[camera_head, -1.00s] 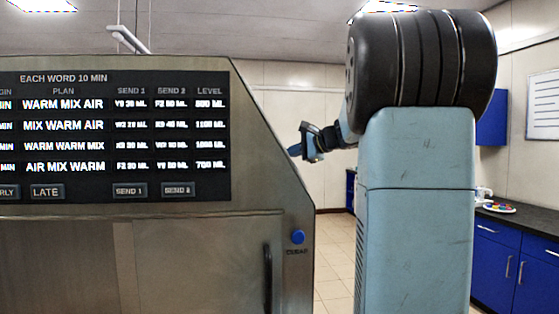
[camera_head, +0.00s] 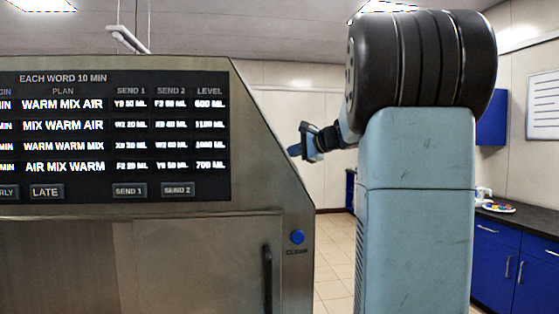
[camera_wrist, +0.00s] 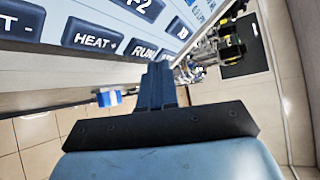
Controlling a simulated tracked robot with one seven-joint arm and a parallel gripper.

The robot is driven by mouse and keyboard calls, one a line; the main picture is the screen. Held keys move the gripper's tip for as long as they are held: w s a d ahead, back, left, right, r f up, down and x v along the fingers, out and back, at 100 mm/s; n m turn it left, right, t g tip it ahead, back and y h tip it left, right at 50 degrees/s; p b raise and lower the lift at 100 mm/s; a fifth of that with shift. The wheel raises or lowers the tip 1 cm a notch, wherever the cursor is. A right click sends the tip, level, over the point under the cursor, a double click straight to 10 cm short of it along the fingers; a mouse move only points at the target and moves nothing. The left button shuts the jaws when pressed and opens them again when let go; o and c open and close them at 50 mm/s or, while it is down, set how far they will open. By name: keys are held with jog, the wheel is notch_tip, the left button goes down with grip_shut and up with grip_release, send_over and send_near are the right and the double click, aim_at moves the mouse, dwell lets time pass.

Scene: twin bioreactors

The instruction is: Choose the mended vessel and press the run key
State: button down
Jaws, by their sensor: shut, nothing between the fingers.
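My gripper (camera_wrist: 158,68) is shut and empty in the wrist view, its fingertips just below a pale key panel (camera_wrist: 60,62). The dark run key (camera_wrist: 146,50) is close to the fingertips, its label partly covered. Whether they touch I cannot tell. A HEAT + key (camera_wrist: 93,38) lies to its left. In the head view my gripper (camera_head: 298,150) is small, beyond the right edge of a metal cabinet. The cabinet's dark plan display (camera_head: 110,135) lists several rows such as WARM MIX AIR. The vessels cannot be made out clearly.
A blue CLEAR button (camera_head: 297,237) and a dark handle (camera_head: 267,278) are on the cabinet front. Blue cupboards with a dark counter (camera_head: 520,222) stand at the right. Blurred equipment (camera_wrist: 215,50) lies right of the panel in the wrist view.

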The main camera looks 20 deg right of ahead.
jog(key=shift+a, duration=0.1)
dwell(0.3)
jog(key=shift+w+a+f, duration=0.15)
jog(key=shift+a, duration=0.1)
jog(key=shift+w+a+f, duration=0.1)
jog(key=shift+a+f, duration=0.1)
jog(key=shift+a, duration=0.15)
dwell(0.8)
jog(key=shift+d+r, duration=0.1)
jog(key=shift+d, duration=0.05)
jog(key=shift+s+d+r, duration=0.2)
jog(key=shift+d+r, duration=0.1)
jog(key=shift+d, duration=0.25)
dwell(0.4)
jog(key=d+r, duration=0.1)
jog(key=d, duration=0.1)
jog(key=s+d+r, duration=0.1)
jog(key=d, duration=0.1)
jog(key=shift+s+r, duration=0.1)
jog(key=shift+r, duration=0.2)
jog(key=shift+d, duration=0.1)
dwell(0.7)
